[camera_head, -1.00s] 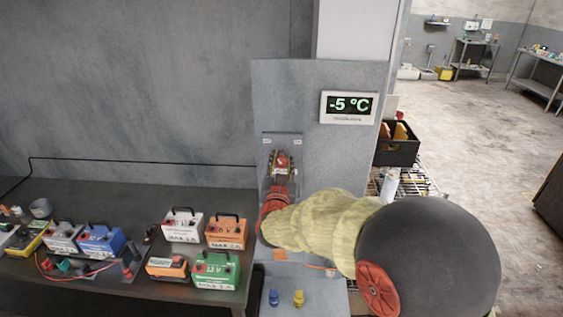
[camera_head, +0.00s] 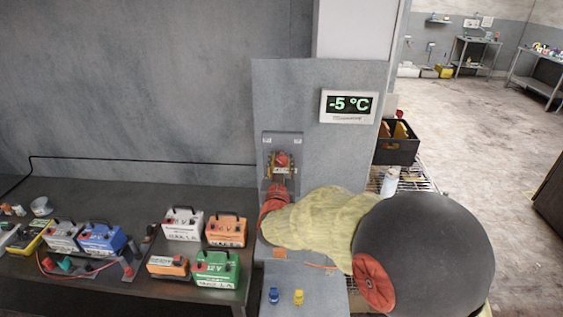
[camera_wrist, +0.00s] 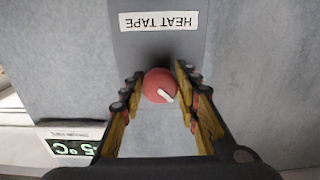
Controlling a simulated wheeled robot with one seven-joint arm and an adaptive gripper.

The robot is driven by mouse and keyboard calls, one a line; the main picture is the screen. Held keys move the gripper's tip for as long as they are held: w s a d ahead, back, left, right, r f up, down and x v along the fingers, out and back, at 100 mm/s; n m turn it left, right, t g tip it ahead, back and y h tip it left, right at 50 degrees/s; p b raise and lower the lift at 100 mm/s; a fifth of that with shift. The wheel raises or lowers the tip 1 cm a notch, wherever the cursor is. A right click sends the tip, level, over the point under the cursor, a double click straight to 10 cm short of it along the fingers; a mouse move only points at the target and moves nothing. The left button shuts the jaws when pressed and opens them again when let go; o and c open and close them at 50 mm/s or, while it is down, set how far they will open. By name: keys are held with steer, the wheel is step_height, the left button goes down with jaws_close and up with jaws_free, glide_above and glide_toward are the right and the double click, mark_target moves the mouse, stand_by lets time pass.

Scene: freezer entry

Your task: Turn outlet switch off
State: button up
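A round red knob (camera_wrist: 160,86) with a white pointer mark sits on a grey panel, below an upside-down HEAT TAPE label (camera_wrist: 159,21) in the wrist view. The mark points toward the lower right there. My gripper (camera_wrist: 159,78) is open, with one finger on each side of the knob. The right finger looks closer to the knob than the left; I cannot tell whether it touches. In the head view, the knob (camera_head: 282,160) shows between my fingers (camera_head: 281,164) at the panel.
A -5 °C display (camera_head: 348,106) is on the panel's upper right. Several batteries stand on the dark bench (camera_head: 130,192) at left. A blue (camera_head: 273,296) and a yellow (camera_head: 298,297) small item stand low in front. A black crate (camera_head: 396,151) is behind the panel.

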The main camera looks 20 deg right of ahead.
steer(key=o, duration=0.4)
steer(key=v, duration=1.2)
stand_by(0.3)
